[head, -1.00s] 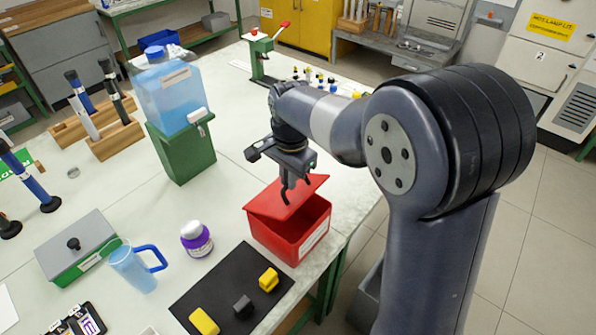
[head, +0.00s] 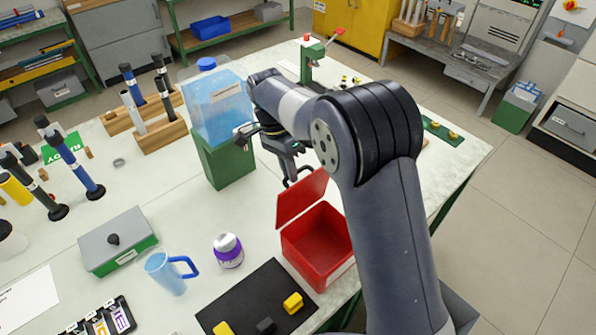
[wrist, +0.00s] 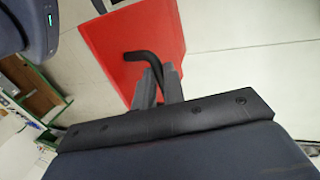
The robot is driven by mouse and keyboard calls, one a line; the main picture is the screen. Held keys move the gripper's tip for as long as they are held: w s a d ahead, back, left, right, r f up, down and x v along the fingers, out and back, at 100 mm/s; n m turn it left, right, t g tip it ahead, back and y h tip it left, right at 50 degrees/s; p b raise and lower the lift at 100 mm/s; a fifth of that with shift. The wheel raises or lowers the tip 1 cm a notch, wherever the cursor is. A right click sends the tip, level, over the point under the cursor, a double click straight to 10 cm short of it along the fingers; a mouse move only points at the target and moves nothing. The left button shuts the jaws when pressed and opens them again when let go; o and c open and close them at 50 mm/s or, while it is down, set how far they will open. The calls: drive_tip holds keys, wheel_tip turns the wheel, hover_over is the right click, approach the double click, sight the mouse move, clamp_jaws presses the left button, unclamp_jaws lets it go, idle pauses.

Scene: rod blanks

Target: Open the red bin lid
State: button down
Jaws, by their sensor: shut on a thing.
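The red bin (head: 322,240) stands on the table in the head view, its inside showing and empty. Its red lid (head: 301,197) is tilted up steeply on the back left side of the bin. My gripper (head: 292,182) is above and behind the lid, at its upper edge. In the wrist view the jaws (wrist: 157,88) are shut on a black bent handle (wrist: 143,57) on the red lid (wrist: 134,45). The handle is mostly hidden in the head view.
A green stand with a blue water tank (head: 220,108) is left of my gripper. A purple-and-white jar (head: 228,250), a blue mug (head: 166,272) and a black mat (head: 252,298) with yellow blocks are near the bin. Clear table lies between the jar and the stand.

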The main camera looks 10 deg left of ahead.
drive_tip(key=shift+w+a+f+g+h, duration=0.3)
drive_tip(key=shift+w+a+f+h, duration=0.1)
drive_tip(key=shift+a, duration=0.1)
drive_tip(key=shift+w+a+f+g+h, duration=0.3)
drive_tip(key=shift+a+h, duration=0.1)
drive_tip(key=shift+a, duration=0.15)
drive_tip(key=shift+w+a+f+g+h, duration=0.3)
drive_tip(key=shift+w+a+h, duration=0.1)
drive_tip(key=shift+a, duration=0.1)
drive_tip(key=c, duration=1.7)
unclamp_jaws()
drive_tip(key=shift+c, duration=0.2)
drive_tip(key=shift+o, duration=1.3)
drive_tip(key=shift+w+r, duration=0.1)
drive_tip(key=shift+r, duration=0.05)
drive_tip(key=shift+r, duration=0.1)
